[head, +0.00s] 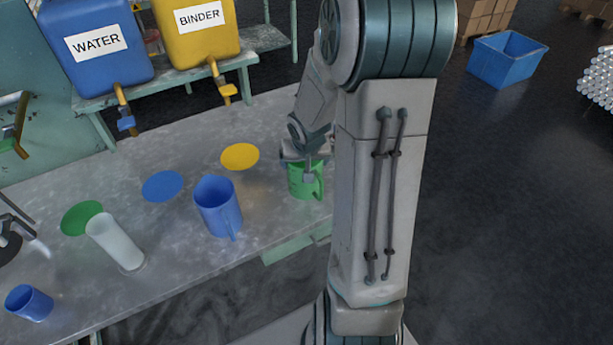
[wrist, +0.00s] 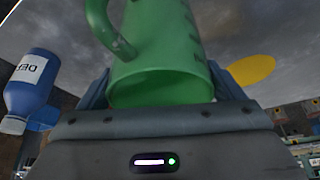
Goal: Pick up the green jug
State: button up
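The green jug (head: 296,184) is near the right end of the grey bench, its handle to the right. I cannot tell whether it rests on the bench or is just above it. My gripper (head: 308,170) is over it from above, partly hiding it. In the wrist view the green jug (wrist: 165,45) fills the space between the two fingers of my gripper (wrist: 162,82), its handle at the upper left. The fingers lie close along both sides. Their tips are hidden, so I cannot see whether they press on the jug.
A blue jug (head: 218,207), a frosted cylinder (head: 115,242) and a blue cup (head: 29,303) stand to the left on the bench (head: 200,270). Green, blue and yellow (head: 240,157) discs mark the bench. WATER (head: 97,45) and BINDER (head: 199,22) containers stand behind.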

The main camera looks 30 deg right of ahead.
jog(key=c, duration=0.4)
jog(key=shift+c, duration=0.2)
jog(key=shift+r, duration=0.1)
